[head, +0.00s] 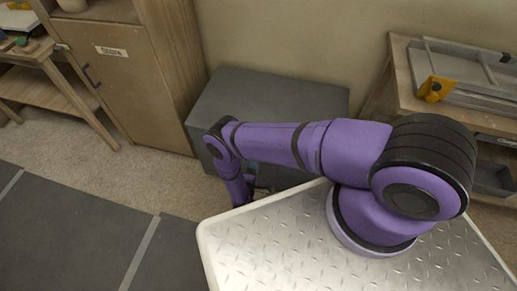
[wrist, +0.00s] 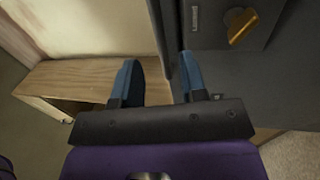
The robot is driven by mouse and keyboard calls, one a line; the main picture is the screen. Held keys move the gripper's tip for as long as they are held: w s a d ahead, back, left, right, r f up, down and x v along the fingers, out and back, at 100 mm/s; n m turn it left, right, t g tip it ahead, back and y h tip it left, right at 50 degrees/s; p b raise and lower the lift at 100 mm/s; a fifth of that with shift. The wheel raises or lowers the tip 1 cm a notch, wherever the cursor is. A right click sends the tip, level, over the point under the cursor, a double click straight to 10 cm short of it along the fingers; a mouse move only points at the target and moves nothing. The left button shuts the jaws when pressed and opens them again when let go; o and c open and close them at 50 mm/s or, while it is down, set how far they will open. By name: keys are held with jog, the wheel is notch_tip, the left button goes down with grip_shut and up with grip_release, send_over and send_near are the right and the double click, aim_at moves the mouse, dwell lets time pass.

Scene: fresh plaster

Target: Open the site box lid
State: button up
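The grey site box (head: 270,95) stands against the wall in the head view, behind my arm. Its flat top looks shut, and my arm hides part of its front. In the wrist view a dark grey surface, likely the box (wrist: 285,85), fills the right side. It carries a gold-yellow fitting (wrist: 241,27) and a small pale strip. My gripper (wrist: 158,60) has its two blue fingers apart with nothing between them. The right finger overlaps the edge of the dark surface; I cannot tell if it touches. In the head view my gripper is mostly hidden below my arm.
A wooden cabinet (head: 128,75) labelled "Store" stands left of the box. A wooden bench (head: 402,75) on the right holds a grey tool and a yellow piece. A wooden table (head: 35,55) is at far left. Open floor (head: 70,215) lies front left.

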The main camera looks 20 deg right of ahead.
jog(key=x, duration=0.7)
jog(key=shift+w+d+r, duration=0.15)
jog(key=shift+w+d, duration=0.05)
jog(key=shift+w, duration=0.15)
grip_shut()
